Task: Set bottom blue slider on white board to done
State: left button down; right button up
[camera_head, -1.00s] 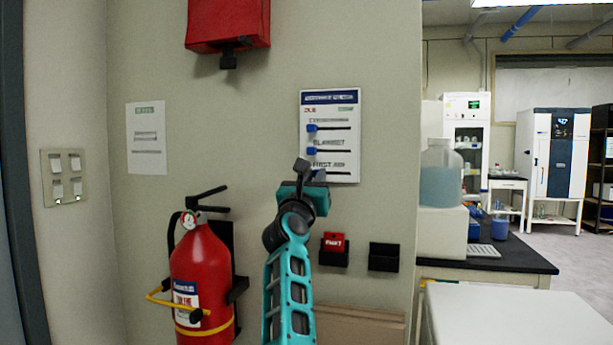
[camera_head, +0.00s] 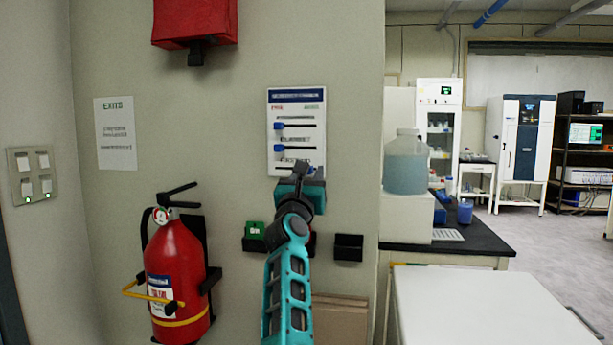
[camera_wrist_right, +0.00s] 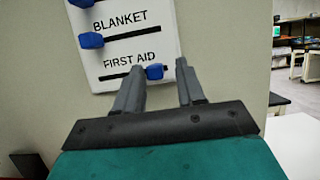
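The white board (camera_head: 297,105) hangs on the wall with several labelled slots. Its top blue slider (camera_head: 279,126) and middle blue slider (camera_head: 279,148) sit at the left ends of their slots. The bottom blue slider (camera_wrist_right: 154,72), under "FIRST AID", shows in the right wrist view toward the right end of its slot. In the head view it is hidden behind my right gripper (camera_head: 301,170). The right gripper's fingers (camera_wrist_right: 160,80) are apart, with the slider seen between their tips; I cannot tell whether they touch it. My left gripper is not in view.
A red fire extinguisher (camera_head: 178,270) hangs at lower left, with a red box (camera_head: 195,20) above. Small black holders, one with a green card (camera_head: 254,230), sit below the board. A white surface (camera_head: 480,305) is at lower right.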

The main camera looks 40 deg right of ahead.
jog(key=shift+o, duration=0.5)
jog(key=shift+a, duration=0.1)
jog(key=v, duration=1.2)
jog(key=shift+s+a+f+b, duration=0.2)
jog(key=shift+s+a+b, duration=0.05)
jog(key=shift+s+b, duration=0.05)
